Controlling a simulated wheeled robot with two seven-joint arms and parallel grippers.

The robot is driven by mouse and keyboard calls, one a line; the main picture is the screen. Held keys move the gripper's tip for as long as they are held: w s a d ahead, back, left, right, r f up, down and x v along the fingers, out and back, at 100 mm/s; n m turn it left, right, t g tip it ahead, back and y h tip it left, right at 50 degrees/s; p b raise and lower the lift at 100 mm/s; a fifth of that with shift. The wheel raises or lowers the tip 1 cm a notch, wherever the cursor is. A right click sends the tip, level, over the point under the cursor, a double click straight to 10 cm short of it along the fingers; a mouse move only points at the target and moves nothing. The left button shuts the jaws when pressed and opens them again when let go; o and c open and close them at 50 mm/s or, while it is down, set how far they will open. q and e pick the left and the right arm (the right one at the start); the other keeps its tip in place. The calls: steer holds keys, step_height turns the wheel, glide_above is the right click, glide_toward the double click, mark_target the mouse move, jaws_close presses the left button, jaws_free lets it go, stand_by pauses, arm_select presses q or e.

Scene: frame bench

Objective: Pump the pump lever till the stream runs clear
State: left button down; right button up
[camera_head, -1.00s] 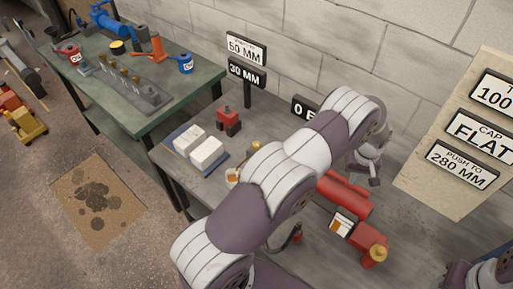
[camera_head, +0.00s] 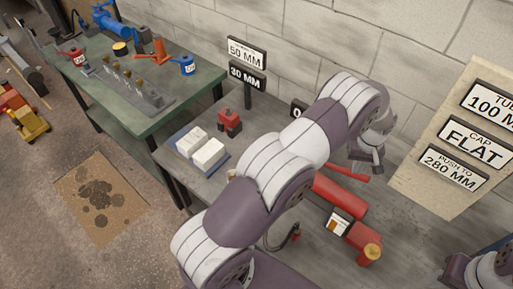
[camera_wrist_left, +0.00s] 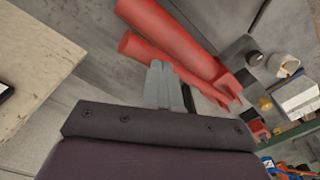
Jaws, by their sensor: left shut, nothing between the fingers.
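The red pump lies on the grey bench, with a thick red cylinder (camera_head: 338,198) and a brass-coloured cap (camera_head: 372,251) at its near end. The thin red pump lever (camera_head: 348,173) shows just above the cylinder, mostly hidden by my arm. In the left wrist view the lever (camera_wrist_left: 145,50) runs beside the thicker cylinder (camera_wrist_left: 170,25). My left gripper (camera_head: 367,162) is shut and empty at the lever. In the wrist view its fingertips (camera_wrist_left: 158,66) overlap the lever; contact is unclear. No stream is visible. My right gripper is not in view.
Signs reading 50 MM (camera_head: 247,52) and 30 MM (camera_head: 247,76) stand behind white blocks (camera_head: 208,153) and a small red object (camera_head: 229,122). A board (camera_head: 440,180) with signs leans at right. A green bench (camera_head: 190,95) with tools stands at left.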

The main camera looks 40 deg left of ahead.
arm_select(q)
step_height(320, 180, down, 9)
steer(key=b, duration=0.6)
steer(key=shift+r, duration=0.15)
step_height(320, 180, up, 9)
steer(key=p, duration=0.5)
steer(key=shift+p, duration=0.35)
steer(key=shift+f, duration=0.2)
